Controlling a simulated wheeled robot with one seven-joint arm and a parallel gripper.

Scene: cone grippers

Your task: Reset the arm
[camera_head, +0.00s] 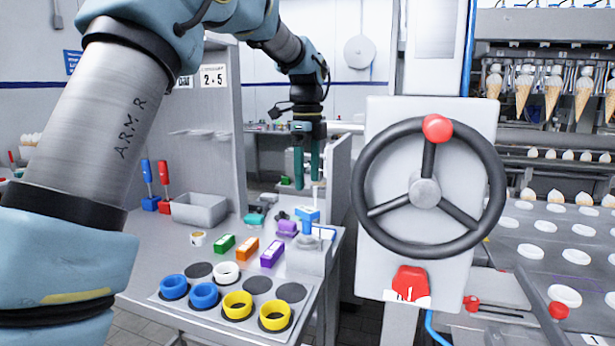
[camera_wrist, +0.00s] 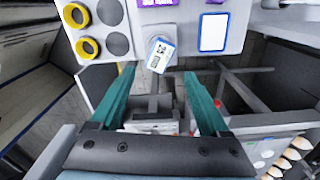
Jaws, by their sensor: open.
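My arm reaches from the left of the head view across the top. My gripper (camera_head: 307,186) hangs with its green fingers pointing down, above the right back part of the grey table (camera_head: 150,248). In the wrist view my gripper (camera_wrist: 160,75) has its two green fingers spread apart with nothing held between them. A small blue and white object with a printed label (camera_wrist: 160,55) shows beyond the fingertips, apart from them. A blue and white object also stands near the table's right edge in the head view (camera_head: 307,214).
A panel with a black handwheel (camera_head: 424,193) and red knob stands right of my gripper. Yellow rings (camera_head: 275,315), blue rings (camera_head: 204,295) and a white ring (camera_head: 226,272) lie on the table. Coloured blocks (camera_head: 247,249) and a grey bin (camera_head: 199,207) are behind. Cone machinery (camera_head: 550,240) fills the right.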

